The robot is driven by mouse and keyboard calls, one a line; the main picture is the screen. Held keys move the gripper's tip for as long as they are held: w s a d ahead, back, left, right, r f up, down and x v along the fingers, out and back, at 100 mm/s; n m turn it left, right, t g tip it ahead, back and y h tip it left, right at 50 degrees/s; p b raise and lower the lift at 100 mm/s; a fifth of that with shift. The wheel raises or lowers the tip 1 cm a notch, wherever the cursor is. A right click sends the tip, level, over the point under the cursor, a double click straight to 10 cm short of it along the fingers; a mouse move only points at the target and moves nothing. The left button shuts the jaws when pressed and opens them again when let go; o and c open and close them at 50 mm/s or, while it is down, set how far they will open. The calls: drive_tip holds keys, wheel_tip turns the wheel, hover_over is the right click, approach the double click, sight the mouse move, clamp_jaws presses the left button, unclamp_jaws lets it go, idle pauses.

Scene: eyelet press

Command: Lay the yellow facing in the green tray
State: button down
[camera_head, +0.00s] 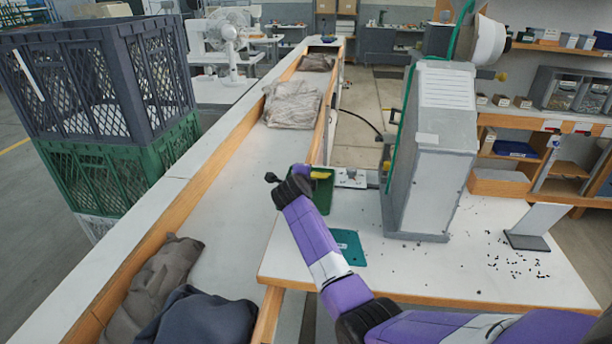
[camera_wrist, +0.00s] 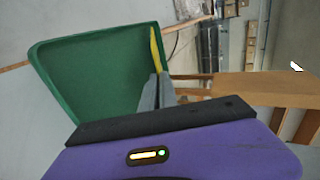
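The green tray (camera_head: 322,196) sits at the far left of the white table, beside the press, partly hidden by my arm. In the wrist view its green floor and wall (camera_wrist: 95,75) fill the left side. The yellow facing (camera_head: 320,175) shows at the tray. In the wrist view the facing (camera_wrist: 157,48) is a thin strip seen nearly edge-on, rising from between my grey fingertips. My gripper (camera_wrist: 158,88) is shut on it, by the tray's right edge. I cannot tell whether the facing touches the tray.
The grey press (camera_head: 432,150) stands right of the tray. A teal plate (camera_head: 347,247) lies nearer on the table. Small dark bits are scattered to the right, near a grey stand (camera_head: 530,228). A wood-edged chute (camera_head: 225,185) with grey bundles runs along the left.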

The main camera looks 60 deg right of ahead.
drive_tip(key=shift+f, duration=0.1)
drive_tip(key=c, duration=1.6)
unclamp_jaws()
drive_tip(key=shift+p+v, duration=1.3)
drive_tip(key=shift+v, duration=1.75)
drive_tip(key=shift+d, duration=0.1)
